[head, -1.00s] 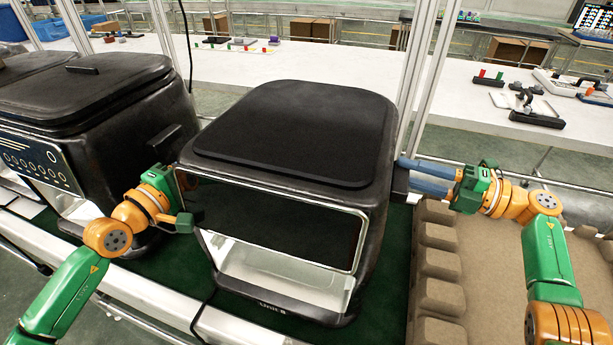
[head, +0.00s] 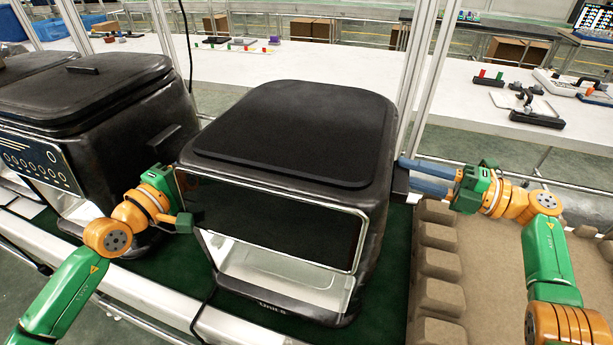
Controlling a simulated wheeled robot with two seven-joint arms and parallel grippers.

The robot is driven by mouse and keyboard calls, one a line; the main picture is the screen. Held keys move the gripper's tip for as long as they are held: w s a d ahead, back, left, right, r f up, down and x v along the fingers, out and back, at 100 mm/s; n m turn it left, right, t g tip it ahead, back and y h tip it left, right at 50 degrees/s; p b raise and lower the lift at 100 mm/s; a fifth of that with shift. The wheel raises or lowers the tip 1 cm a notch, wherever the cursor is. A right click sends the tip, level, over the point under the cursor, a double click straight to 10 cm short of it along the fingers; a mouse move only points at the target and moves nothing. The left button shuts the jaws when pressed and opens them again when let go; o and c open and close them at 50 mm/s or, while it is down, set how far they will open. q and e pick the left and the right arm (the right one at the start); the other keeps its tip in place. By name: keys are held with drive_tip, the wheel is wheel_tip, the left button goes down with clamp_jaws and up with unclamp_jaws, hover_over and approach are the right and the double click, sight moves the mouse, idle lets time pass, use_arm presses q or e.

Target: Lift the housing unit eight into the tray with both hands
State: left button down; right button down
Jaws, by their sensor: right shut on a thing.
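The housing unit (head: 295,130) is a large black fryer body with a flat lid and a dark glossy front panel; it stands upright on the green belt (head: 385,290). My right gripper (head: 404,170), with blue-grey fingers, is at its right side and shut on the side handle (head: 400,188). My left gripper (head: 178,205) is at the housing's left side; its fingers are mostly hidden, so its hold is unclear. The brown moulded tray (head: 437,265) lies just right of the housing, below my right arm. Its cavity has no housing in the visible part.
Another black housing (head: 90,110) stands close on the left, behind my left arm. Metal posts (head: 425,80) rise behind the housing's right side. A white table (head: 340,65) with small parts lies beyond the conveyor.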

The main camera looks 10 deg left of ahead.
sight(199, 134)
use_arm(q)
wheel_tip(199, 134, up, 5)
drive_tip(key=p, duration=0.5)
drive_tip(key=shift+w, duration=0.35)
